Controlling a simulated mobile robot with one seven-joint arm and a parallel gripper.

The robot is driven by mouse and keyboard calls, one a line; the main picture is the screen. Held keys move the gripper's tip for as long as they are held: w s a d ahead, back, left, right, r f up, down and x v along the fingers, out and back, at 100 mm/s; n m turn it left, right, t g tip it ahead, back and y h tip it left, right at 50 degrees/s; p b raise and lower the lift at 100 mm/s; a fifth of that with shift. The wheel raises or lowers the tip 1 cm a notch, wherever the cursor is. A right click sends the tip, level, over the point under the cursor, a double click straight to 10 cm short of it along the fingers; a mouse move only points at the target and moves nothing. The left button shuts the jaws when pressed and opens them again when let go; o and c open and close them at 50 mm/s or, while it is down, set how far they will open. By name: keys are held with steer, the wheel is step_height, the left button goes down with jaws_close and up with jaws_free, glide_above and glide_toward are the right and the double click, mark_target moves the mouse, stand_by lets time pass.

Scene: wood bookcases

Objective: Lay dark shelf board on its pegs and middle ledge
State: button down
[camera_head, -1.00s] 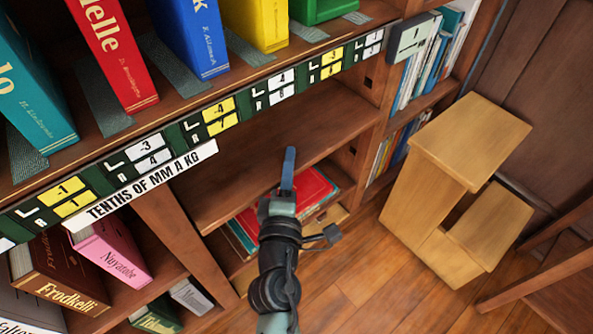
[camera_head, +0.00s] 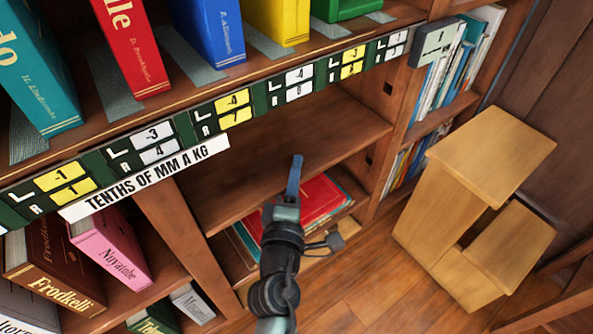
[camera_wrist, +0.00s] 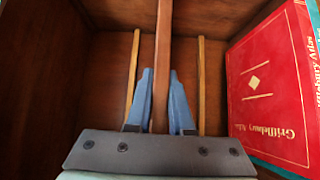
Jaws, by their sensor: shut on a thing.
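The dark shelf board (camera_head: 265,170) lies across a bay of the bookcase, roughly level, its top face visible in the head view. My gripper (camera_head: 293,178) is at its front edge. In the wrist view my gripper (camera_wrist: 161,105) has its two blue fingers shut on the board (camera_wrist: 163,60), which shows edge-on as a brown strip between them. Two light wooden strips run on the back wall, one on each side of the board: a left strip (camera_wrist: 132,80) and a right strip (camera_wrist: 201,85). I cannot make out pegs, or whether the board rests on anything.
A red book (camera_head: 322,200) lies below the board; it also shows at the right of the wrist view (camera_wrist: 275,80). The number label rail (camera_head: 215,112) runs above. A wooden step stool (camera_head: 490,155) stands at right. Floor (camera_head: 365,265) is clear before the bay.

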steer(key=shift+r, duration=0.3)
steer(key=c, duration=0.7)
jaws_free()
steer(key=shift+f, duration=0.4)
steer(key=shift+s+a+r+b, duration=0.15)
steer(key=shift+s+a, duration=0.15)
steer(key=shift+s, duration=1.85)
steer(key=shift+s+a+b, duration=0.2)
steer(key=shift+s+a, duration=0.05)
steer(key=shift+s, duration=1.9)
steer(key=shift+s+a+r+b, duration=0.15)
steer(key=shift+s+a, duration=0.15)
steer(key=shift+s, duration=1.85)
